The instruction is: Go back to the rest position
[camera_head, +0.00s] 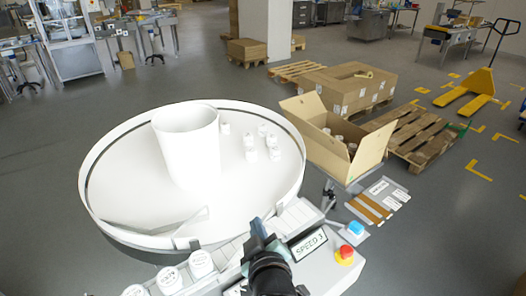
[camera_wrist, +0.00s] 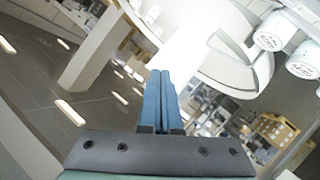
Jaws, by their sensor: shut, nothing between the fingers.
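My gripper (camera_head: 257,230) is above the conveyor beside the control panel in the head view, at the bottom middle. In the wrist view its two blue fingers (camera_wrist: 160,76) are pressed together with nothing between them. White jars with printed lids, such as one jar (camera_head: 200,264), stand in a row on the conveyor left of my gripper. Two white jars (camera_wrist: 276,31) also show at the upper right of the wrist view, apart from the fingers.
A round white turntable (camera_head: 120,178) with a tall white cylinder (camera_head: 187,150) and several small jars (camera_head: 249,141) stands behind. The panel carries a SPEED 1 display (camera_head: 309,244) and a red button (camera_head: 345,252). An open carton (camera_head: 343,158) and a pallet (camera_head: 420,140) are at right.

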